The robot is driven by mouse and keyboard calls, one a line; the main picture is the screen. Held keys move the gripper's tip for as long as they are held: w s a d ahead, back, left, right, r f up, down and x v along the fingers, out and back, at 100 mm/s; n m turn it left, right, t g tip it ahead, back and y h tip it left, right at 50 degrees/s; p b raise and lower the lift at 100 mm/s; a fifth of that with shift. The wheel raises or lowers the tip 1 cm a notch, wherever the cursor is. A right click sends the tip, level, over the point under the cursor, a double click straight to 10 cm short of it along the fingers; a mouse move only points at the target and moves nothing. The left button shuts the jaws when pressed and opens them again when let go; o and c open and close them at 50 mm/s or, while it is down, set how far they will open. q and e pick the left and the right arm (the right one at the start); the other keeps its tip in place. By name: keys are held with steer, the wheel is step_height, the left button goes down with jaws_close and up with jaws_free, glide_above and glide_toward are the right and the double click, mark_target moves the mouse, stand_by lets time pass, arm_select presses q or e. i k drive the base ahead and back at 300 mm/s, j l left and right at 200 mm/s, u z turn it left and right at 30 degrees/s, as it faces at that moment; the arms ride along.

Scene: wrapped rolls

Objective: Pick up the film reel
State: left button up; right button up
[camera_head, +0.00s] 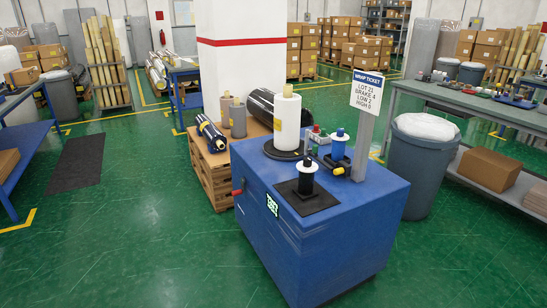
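Neither of my grippers shows in the head view. A small reel-like piece with a white flange and a black core (307,178) stands upright on a black mat (316,204) on the blue cabinet's top. A similar piece with a white flange and a blue body (338,147) stands behind it to the right, by a grey upright. A tall white roll (287,124) with a tan core stands on a round black plate at the cabinet's back left. I cannot tell for certain which of these is the film reel.
The blue cabinet (285,240) carries a sign (367,91) at its right side. A wooden crate (208,170) with rolls stands behind left. A grey bin (421,165) and a workbench stand right.

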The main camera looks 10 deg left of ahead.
mark_target(305, 190)
steer(key=i+l+u, duration=0.85)
steer(key=l+u, duration=0.15)
